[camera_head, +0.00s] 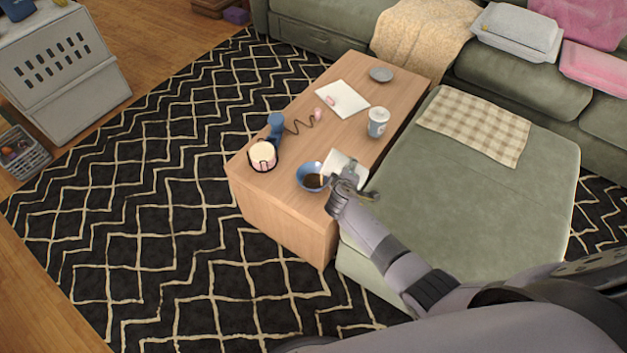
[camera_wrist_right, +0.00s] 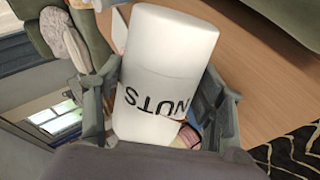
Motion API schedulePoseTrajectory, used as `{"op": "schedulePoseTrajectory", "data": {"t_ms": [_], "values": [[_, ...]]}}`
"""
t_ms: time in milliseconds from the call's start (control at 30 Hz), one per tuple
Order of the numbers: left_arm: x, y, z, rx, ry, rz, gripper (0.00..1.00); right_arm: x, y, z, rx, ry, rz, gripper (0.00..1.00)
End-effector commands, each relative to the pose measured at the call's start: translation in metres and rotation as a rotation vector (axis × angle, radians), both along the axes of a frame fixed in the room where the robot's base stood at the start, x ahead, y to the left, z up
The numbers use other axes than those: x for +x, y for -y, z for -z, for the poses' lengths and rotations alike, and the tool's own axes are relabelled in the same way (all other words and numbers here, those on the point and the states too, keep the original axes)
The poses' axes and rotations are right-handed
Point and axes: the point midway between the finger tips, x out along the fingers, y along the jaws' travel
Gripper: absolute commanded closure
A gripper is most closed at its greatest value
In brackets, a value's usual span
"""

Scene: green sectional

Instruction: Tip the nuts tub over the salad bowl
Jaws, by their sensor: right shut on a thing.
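The nuts tub (camera_wrist_right: 165,62) is a white cylinder with dark NUTS lettering, upside down in the right wrist view. My right gripper (camera_wrist_right: 165,108) is shut on it, with a finger on each side. In the head view my right gripper (camera_head: 347,182) is at the right edge of the blue salad bowl (camera_head: 302,168), near the table's front end. A white shape (camera_head: 338,161) shows by the gripper; I cannot tell if it is the tub or something behind it. Brown matter shows in the bowl. My left gripper is not in view.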

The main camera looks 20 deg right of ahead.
Motion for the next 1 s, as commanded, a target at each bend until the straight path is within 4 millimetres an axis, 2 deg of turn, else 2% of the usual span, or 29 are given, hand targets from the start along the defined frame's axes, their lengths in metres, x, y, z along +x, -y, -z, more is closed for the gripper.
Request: {"op": "schedulePoseTrajectory", "data": {"t_ms": [67,1000], "values": [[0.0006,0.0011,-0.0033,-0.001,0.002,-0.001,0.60,0.0018,-0.0012,-0.0046,-0.012,-0.007,-0.001,0.77],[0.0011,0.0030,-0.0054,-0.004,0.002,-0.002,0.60,0.0024,-0.0015,-0.0062,-0.041,-0.032,0.000,0.77]]}}
